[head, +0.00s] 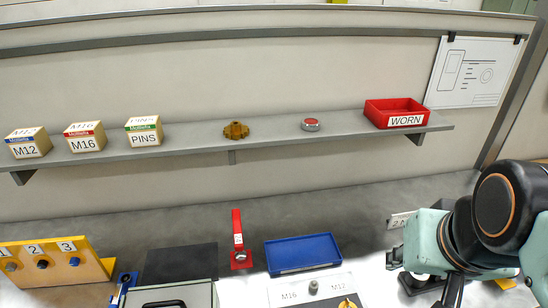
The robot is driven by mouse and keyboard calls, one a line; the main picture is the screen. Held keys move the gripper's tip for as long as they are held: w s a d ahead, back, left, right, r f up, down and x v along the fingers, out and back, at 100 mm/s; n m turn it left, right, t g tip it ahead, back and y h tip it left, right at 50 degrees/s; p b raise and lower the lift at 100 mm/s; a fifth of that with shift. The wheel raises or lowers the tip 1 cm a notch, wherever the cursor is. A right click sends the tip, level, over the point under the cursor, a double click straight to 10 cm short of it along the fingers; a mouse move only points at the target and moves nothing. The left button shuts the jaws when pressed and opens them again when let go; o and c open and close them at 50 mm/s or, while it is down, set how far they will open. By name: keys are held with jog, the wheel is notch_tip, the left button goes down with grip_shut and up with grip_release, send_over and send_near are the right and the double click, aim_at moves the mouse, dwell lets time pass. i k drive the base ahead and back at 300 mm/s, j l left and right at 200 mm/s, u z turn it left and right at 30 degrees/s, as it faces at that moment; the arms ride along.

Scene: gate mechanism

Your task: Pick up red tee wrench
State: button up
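A blue tray (302,252) lies just right of the red piece, a dark mat (180,263) to its left. A numbered wooden rack (50,262) is at far left. The wall shelf (270,135) carries labelled boxes, a brass part (236,130), a red button (311,124) and a red WORN bin (396,113).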

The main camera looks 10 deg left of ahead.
aim_at(241, 255)
jog(key=u, duration=1.15)
jog(key=i+j+z, duration=0.1)
jog(key=j+z, duration=1.05)
jog(key=j, duration=0.15)
jog(key=k+l+u, duration=0.15)
jog(key=k, duration=0.35)
jog(key=i+j+z, duration=0.15)
jog(key=i, duration=0.3)
